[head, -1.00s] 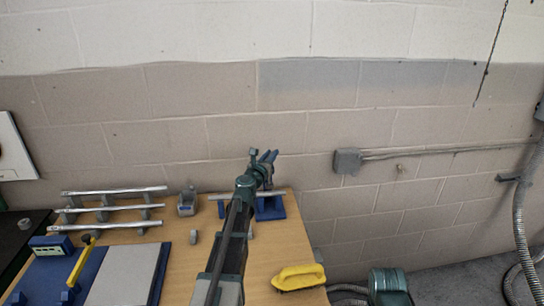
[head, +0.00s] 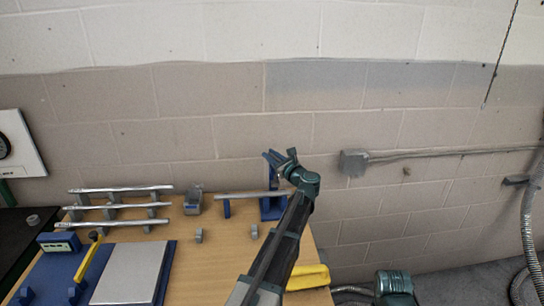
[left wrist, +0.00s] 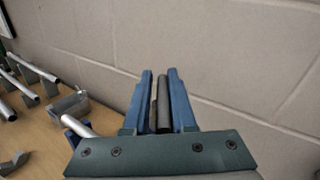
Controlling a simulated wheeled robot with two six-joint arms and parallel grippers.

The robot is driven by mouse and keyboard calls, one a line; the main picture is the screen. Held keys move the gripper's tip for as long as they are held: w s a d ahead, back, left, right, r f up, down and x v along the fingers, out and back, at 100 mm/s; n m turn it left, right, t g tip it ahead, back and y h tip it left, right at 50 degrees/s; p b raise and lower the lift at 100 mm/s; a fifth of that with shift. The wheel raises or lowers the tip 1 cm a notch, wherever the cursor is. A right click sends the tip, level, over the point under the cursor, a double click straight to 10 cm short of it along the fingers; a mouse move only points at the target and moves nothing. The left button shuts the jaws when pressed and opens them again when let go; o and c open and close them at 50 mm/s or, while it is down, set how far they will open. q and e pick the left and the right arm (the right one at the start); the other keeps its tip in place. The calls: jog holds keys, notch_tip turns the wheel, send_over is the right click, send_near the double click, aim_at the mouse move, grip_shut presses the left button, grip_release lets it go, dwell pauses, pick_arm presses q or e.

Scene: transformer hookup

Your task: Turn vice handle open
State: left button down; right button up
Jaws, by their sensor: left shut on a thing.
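The blue vice (head: 272,208) stands near the far right corner of the wooden bench, with one end of a silver pipe (head: 240,195) at it. My left gripper (head: 278,160) is above the vice, its wrist on the right. In the left wrist view the two blue fingers (left wrist: 161,76) are shut on a dark rod, the vice handle (left wrist: 163,110), which lies between them. The pipe shows in that view at the lower left (left wrist: 78,127). Most of the vice is hidden there behind my gripper's palm. My right gripper is not in view.
A yellow tool (head: 308,277) lies at the bench's right edge, partly behind my left arm. Several silver pipes lie on a rack (head: 120,206) at the left. A blue mat with a grey plate (head: 132,272) is at the front left. The block wall is close behind.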

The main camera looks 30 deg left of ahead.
pick_arm(q)
jog(key=n+g+y, duration=0.1)
jog(key=n+g, duration=0.1)
jog(key=g, duration=0.2)
jog(key=n+g+y, duration=0.1)
jog(key=n+g, duration=0.2)
jog(key=g, duration=0.1)
jog(key=shift+r, duration=0.15)
jog(key=shift+s+a+n+g, duration=0.1)
jog(key=shift+s+n+g, duration=0.1)
jog(key=shift+n+g, duration=0.7)
jog(key=shift+s+d+n+g, duration=0.1)
jog(key=shift+s+n+g, duration=0.1)
jog(key=shift+n+g, duration=0.7)
jog(key=shift+s+a+n+g, duration=0.15)
jog(key=shift+n+g, duration=0.35)
jog(key=shift+g, duration=0.8)
jog(key=shift+s+g+h, duration=0.15)
jog(key=shift+g+h, duration=0.15)
jog(key=c, duration=1.1)
grip_release()
jog(key=shift+c, duration=0.2)
jog(key=shift+o, duration=1.4)
jog(key=shift+s, duration=0.1)
jog(key=v, duration=1.4)
